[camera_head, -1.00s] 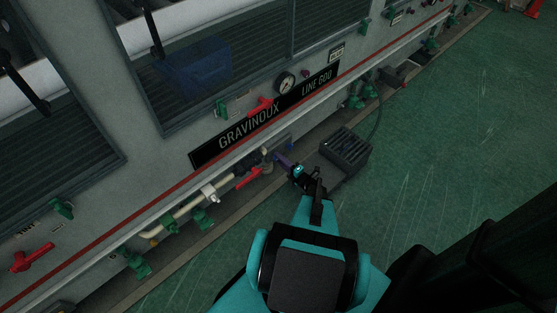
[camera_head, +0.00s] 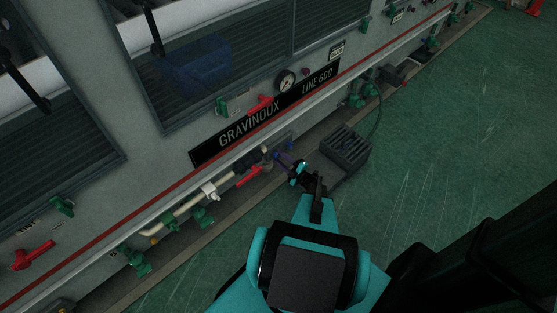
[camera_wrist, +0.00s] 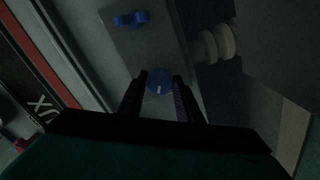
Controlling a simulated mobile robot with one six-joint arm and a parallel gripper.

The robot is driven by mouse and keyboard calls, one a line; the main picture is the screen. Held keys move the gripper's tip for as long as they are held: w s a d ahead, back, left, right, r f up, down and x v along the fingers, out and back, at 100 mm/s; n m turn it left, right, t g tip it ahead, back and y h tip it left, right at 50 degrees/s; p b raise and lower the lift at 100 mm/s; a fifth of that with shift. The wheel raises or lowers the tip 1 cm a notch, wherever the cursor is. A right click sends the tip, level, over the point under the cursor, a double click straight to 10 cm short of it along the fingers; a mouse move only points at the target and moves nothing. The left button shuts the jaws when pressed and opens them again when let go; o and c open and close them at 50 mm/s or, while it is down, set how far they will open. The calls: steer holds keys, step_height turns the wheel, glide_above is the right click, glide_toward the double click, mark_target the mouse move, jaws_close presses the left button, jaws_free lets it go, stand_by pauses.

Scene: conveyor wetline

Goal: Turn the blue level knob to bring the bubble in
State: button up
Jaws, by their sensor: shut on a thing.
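A second blue, winged knob (camera_wrist: 132,19) is on the grey plate beyond the fingers in the wrist view. I cannot make out a bubble in either view.
The machine's wall carries a black nameplate (camera_head: 262,116), a gauge (camera_head: 285,82) and red and green handles. A red lever (camera_head: 248,176) sits just left of my gripper. A dark ribbed box (camera_head: 345,152) stands close on the right.

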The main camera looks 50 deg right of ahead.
steer(key=shift+a, duration=0.1)
steer(key=o, duration=1)
steer(key=shift+o, duration=0.2)
steer(key=s+b, duration=0.6)
steer(key=s, duration=0.7)
steer(key=shift+s+a, duration=0.4)
steer(key=shift+a, duration=0.05)
